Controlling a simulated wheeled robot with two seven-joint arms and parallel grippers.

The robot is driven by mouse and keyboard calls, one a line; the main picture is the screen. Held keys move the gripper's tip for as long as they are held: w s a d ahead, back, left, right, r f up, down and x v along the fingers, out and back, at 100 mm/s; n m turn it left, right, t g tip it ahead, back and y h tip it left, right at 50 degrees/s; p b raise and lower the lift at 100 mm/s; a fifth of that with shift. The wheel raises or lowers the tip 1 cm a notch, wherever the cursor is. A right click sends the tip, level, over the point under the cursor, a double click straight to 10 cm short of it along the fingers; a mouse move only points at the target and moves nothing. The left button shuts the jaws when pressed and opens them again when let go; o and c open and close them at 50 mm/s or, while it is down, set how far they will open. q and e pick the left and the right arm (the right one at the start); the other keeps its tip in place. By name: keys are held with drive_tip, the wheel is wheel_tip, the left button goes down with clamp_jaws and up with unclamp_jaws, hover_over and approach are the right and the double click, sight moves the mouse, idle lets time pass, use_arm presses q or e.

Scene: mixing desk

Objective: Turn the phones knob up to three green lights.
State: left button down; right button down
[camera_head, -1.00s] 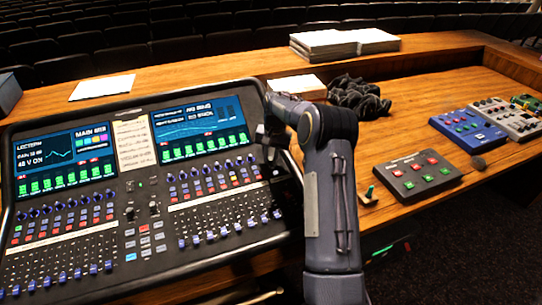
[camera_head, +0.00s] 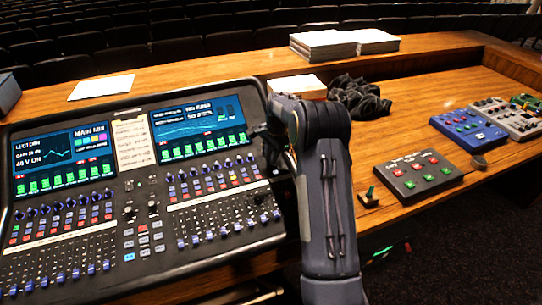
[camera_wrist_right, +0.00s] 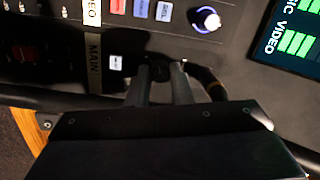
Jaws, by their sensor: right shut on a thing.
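The mixing desk (camera_head: 120,215) stands at the left of the head view. My right gripper (camera_head: 266,140) reaches its right edge, beside the right screen (camera_head: 200,128). In the right wrist view my right gripper (camera_wrist_right: 160,71) is shut on a small dark knob (camera_wrist_right: 160,73), probably the phones knob, on the black panel. The fingers hide much of this knob, and its name cannot be read. A small lit white button (camera_wrist_right: 116,63) sits just left of it. I see no green lights by the knob. My left gripper is not in view.
A blue-white knob (camera_wrist_right: 205,19) and lit buttons (camera_wrist_right: 140,8) lie above the held knob in the right wrist view. A dark cloth heap (camera_head: 358,97), a button box (camera_head: 420,174) and a blue box (camera_head: 467,130) lie right of my arm. A white book (camera_head: 300,86) lies behind.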

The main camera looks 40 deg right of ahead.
drive_tip(key=shift+m, duration=1.5)
drive_tip(key=c, duration=1.3)
unclamp_jaws()
wheel_tip(320, 180, up, 8)
drive_tip(key=s, duration=0.1)
drive_tip(key=shift+s+d+f+b, duration=0.15)
drive_tip(key=shift+b, duration=0.3)
